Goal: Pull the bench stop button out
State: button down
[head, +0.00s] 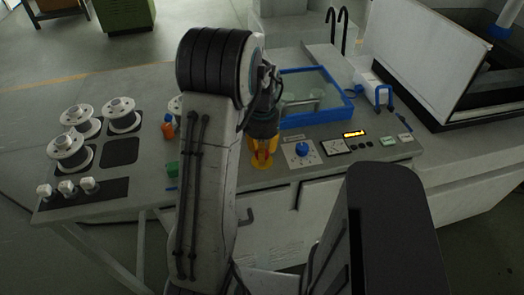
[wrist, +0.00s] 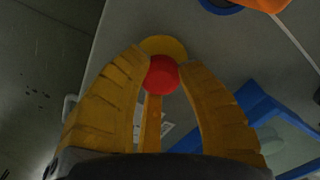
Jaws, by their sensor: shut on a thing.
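The bench stop button (wrist: 162,76) is a round red cap on a yellow base (wrist: 163,46), seen in the wrist view at the tips of the yellow fingers. In the head view its yellow base (head: 261,163) shows on the front of the bench top, and the red cap is mostly hidden by my gripper. My gripper (head: 263,150) points down over it from above. In the wrist view the fingers of my gripper (wrist: 162,72) are shut on the red cap, touching it from its sides.
A blue knob (head: 302,149) on a white plate sits right of the button. A blue-framed tank (head: 349,108) stands behind. An orange bottle (head: 168,127), a green item (head: 172,170) and several white spools (head: 69,151) are to the left. A lit display (head: 354,134) is further right.

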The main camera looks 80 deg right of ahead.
jog(key=shift+r+p, duration=0.35)
jog(key=shift+r, duration=0.25)
jog(key=c, duration=0.7)
grip_release()
jog(key=shift+c, duration=0.2)
notch_tip(320, 180, up, 12)
dwell(0.6)
